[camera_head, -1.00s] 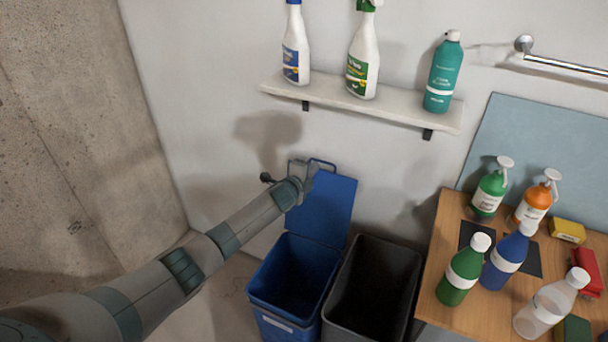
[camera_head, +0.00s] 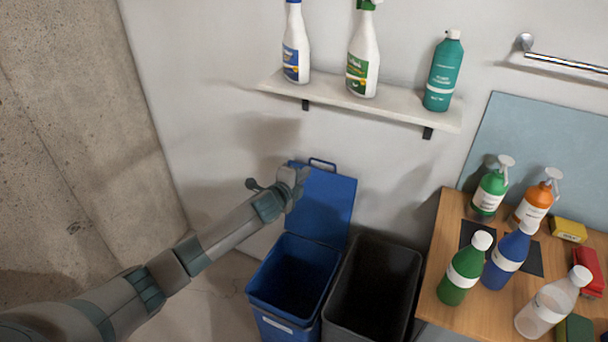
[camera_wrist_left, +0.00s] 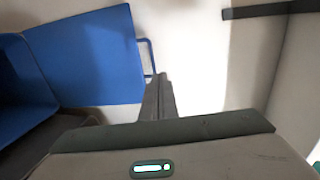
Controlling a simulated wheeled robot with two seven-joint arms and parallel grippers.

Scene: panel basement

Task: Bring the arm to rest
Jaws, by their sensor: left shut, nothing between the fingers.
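My left arm comes in from the lower left in the head view. Its gripper (camera_head: 298,182) is in front of the raised blue lid, above the blue bin. In the left wrist view the two fingers (camera_wrist_left: 159,98) are together with nothing between them. The blue lid (camera_head: 329,205) stands open against the wall. It also shows in the left wrist view (camera_wrist_left: 92,55), to the left of the fingers. My right gripper is in neither view.
The open blue bin (camera_head: 290,285) and a dark bin (camera_head: 372,290) stand on the floor. A wooden table (camera_head: 440,235) with several bottles is at the right. A wall shelf (camera_head: 340,96) holds two spray bottles and a teal bottle. A concrete wall (camera_head: 80,130) is at the left.

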